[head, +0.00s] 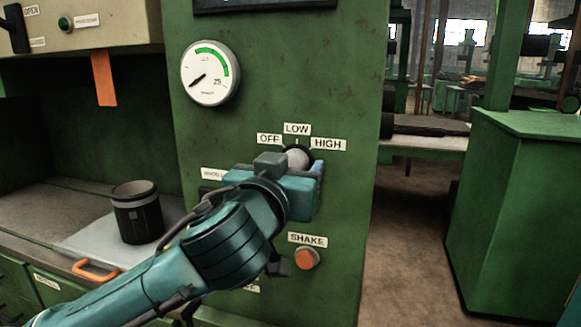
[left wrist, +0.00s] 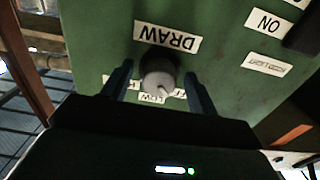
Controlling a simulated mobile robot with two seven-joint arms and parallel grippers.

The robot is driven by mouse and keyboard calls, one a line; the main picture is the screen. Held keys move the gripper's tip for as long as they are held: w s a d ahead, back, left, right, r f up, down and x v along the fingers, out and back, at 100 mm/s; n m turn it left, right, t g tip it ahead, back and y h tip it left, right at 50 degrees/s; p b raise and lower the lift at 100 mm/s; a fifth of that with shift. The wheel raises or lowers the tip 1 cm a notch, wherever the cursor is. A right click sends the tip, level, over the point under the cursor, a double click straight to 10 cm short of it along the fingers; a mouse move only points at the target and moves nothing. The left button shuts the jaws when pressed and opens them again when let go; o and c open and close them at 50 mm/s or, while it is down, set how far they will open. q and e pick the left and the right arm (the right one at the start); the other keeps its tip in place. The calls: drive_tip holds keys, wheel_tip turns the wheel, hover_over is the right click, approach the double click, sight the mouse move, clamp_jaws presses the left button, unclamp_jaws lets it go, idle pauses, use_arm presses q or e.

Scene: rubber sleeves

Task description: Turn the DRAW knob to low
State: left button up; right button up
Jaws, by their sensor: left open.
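The DRAW knob (head: 298,158) is a pale grey round knob on the green panel, below the OFF, LOW (head: 297,129) and HIGH labels. In the left wrist view the knob (left wrist: 158,76) sits upside down below the DRAW label (left wrist: 167,38). A small mark shows on its lower right edge, on the OFF side; its exact setting is hard to tell. My left gripper (head: 295,170) is at the knob. In the wrist view its open fingers (left wrist: 159,88) stand on either side of the knob, with gaps. My right gripper is out of view.
An orange SHAKE button (head: 307,258) is below my gripper on the same panel. A round gauge (head: 211,73) is above left. A black canister (head: 137,211) stands on the left bench. Open floor lies right of the panel, before a green cabinet (head: 520,215).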

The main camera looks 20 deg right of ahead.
use_arm(q)
drive_tip(key=shift+c, duration=0.6)
drive_tip(key=c, duration=0.9)
drive_tip(key=shift+o, duration=0.2)
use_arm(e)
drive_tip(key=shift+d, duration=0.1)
use_arm(q)
drive_tip(key=shift+m, duration=0.3)
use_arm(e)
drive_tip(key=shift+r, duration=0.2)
use_arm(q)
drive_tip(key=m+p, duration=0.3)
drive_tip(key=m, duration=0.5)
drive_tip(key=shift+a, duration=0.1)
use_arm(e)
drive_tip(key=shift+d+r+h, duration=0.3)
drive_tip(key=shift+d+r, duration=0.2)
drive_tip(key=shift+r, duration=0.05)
use_arm(q)
drive_tip(key=shift+p, duration=0.3)
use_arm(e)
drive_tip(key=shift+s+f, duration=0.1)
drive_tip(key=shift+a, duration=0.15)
